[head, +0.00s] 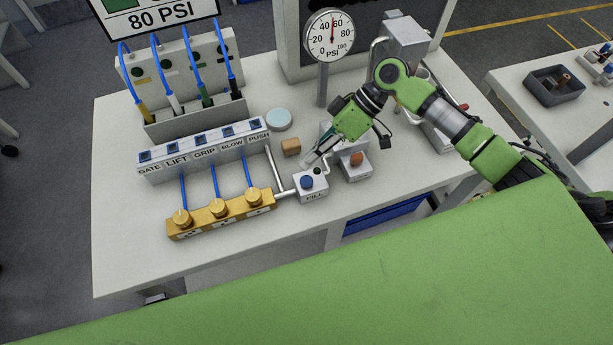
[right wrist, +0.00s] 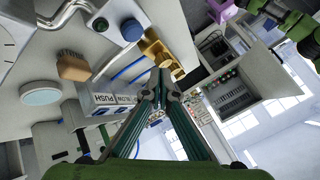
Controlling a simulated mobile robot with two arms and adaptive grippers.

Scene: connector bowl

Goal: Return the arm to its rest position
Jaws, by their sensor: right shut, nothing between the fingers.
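My right arm comes in from the right in the head view. Its green gripper (head: 308,162) hangs over the table, close behind the grey FILL box (head: 311,196) with its blue button. In the right wrist view the two dark fingers (right wrist: 162,78) are together with nothing between them. The FILL box (right wrist: 120,22) shows beyond the fingertips there, apart from them. I cannot tell the exact height of the fingertips above the table. My left gripper is in neither view.
A brass manifold (head: 222,214) and labelled switch box (head: 205,150) stand left of the gripper. A pressure gauge (head: 330,36) rises behind it. A box with an orange button (head: 356,164) stands close on the right. The table (head: 125,250) is bare at the front left.

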